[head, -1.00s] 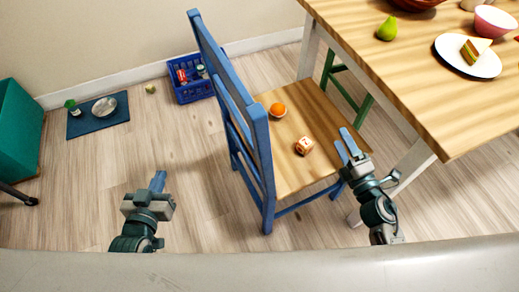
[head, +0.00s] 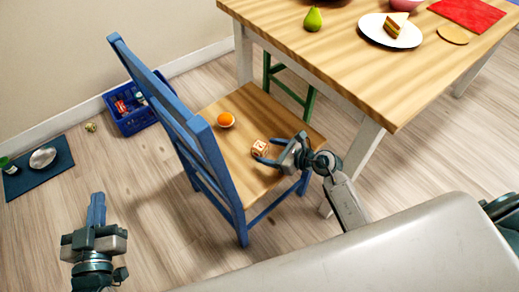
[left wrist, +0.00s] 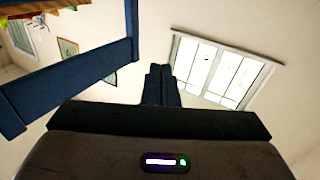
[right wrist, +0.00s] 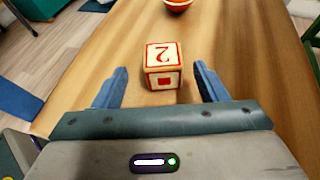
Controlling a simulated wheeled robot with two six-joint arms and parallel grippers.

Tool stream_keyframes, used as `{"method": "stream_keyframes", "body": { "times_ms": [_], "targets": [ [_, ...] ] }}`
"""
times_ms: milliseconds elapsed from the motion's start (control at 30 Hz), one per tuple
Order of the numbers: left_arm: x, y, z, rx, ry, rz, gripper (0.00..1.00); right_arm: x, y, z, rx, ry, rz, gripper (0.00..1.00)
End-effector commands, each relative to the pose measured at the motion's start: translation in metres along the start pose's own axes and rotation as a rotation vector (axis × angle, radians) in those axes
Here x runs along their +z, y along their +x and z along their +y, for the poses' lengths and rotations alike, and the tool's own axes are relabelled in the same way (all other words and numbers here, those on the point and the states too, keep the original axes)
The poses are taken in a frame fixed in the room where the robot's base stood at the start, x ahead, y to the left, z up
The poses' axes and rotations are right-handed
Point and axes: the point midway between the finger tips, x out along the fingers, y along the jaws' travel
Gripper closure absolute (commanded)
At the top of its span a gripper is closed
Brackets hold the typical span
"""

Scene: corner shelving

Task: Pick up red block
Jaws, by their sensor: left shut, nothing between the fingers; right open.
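The red block is a pale wooden cube (head: 260,147) with red edges and red markings, lying on the wooden chair seat (head: 245,180). In the right wrist view the cube (right wrist: 163,62) shows a red "2" on top and sits centred ahead, at the fingertips. My right gripper (head: 279,149) is open and low over the seat, its fingers reaching toward the block, one on each side. I cannot tell whether either finger touches it. My left gripper (head: 96,197) is shut and empty, off to the left of the chair. Its closed fingers (left wrist: 161,70) show in the left wrist view.
The blue chair back (head: 190,130) stands between my two grippers. The wooden table (head: 340,70) is close at the right. A blue crate (head: 138,120) and a mat (head: 30,180) are on the floor.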

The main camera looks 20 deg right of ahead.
Motion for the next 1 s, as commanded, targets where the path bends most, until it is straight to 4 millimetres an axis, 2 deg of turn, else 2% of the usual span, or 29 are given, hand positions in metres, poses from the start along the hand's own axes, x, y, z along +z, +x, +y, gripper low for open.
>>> {"method": "stream_keyframes", "body": {
  "times_ms": [167,500,767,800,1000],
  "targets": [
    [-0.01,0.003,0.0,0.001,0.008,0.057,1.0,0.0,0.013,-0.001,0.001,0.003,-0.002,0.34],
    [-0.056,0.007,0.0,0.007,0.042,0.308,1.0,-0.002,0.056,-0.004,0.001,0.003,-0.001,0.34],
    [-0.061,0.006,0.0,0.007,0.045,0.329,1.0,-0.002,0.059,-0.004,0.001,0.003,0.0,0.34],
    [-0.061,0.006,0.0,0.007,0.044,0.329,1.0,-0.002,0.059,-0.004,0.001,0.003,0.0,0.36],
    [-0.06,0.006,0.0,0.007,0.044,0.328,1.0,-0.002,0.059,-0.004,0.001,0.003,-0.001,0.75]
  ]
}}
